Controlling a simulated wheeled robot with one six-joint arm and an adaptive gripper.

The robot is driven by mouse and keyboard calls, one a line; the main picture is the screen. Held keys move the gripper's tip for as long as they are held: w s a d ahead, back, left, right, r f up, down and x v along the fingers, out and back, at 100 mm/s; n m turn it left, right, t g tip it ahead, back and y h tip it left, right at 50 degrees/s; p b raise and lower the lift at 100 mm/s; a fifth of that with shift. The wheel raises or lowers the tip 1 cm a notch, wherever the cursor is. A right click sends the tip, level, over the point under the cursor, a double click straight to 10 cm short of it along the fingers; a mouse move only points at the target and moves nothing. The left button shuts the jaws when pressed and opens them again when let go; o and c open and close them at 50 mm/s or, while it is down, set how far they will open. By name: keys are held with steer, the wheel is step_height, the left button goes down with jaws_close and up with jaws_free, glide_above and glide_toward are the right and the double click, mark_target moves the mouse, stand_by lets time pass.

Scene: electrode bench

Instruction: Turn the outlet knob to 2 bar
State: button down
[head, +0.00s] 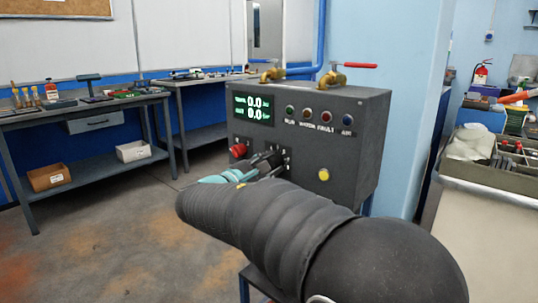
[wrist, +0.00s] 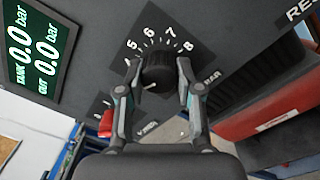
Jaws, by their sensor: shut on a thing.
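The outlet knob (wrist: 157,70) is black and round on the dark panel, inside a dial with the numbers 4 to 8 legible. My gripper (wrist: 155,80) is shut on the knob, one finger on each side. A small pale mark shows at the knob's lower edge; I cannot tell surely which number it points to. The lower dial numbers are hidden by the fingers. In the head view my gripper (head: 266,165) is at the panel front and hides the knob. The green display (head: 254,108) reads 0.0 on both lines; it also shows in the wrist view (wrist: 35,42).
The dark control box (head: 350,130) carries a red button (head: 238,150), a yellow button (head: 324,174) and several small lamps. Workbenches (head: 85,105) stand at left; a grey-green bin (head: 490,190) is at right.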

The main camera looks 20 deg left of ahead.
steer(key=n+p, duration=0.2)
steer(key=n, duration=0.1)
steer(key=shift+r+n, duration=0.1)
steer(key=shift+n, duration=2.6)
steer(key=c, duration=0.7)
jaws_free()
steer(key=shift+d, duration=0.1)
steer(key=shift+c, duration=0.2)
steer(key=v, duration=1.2)
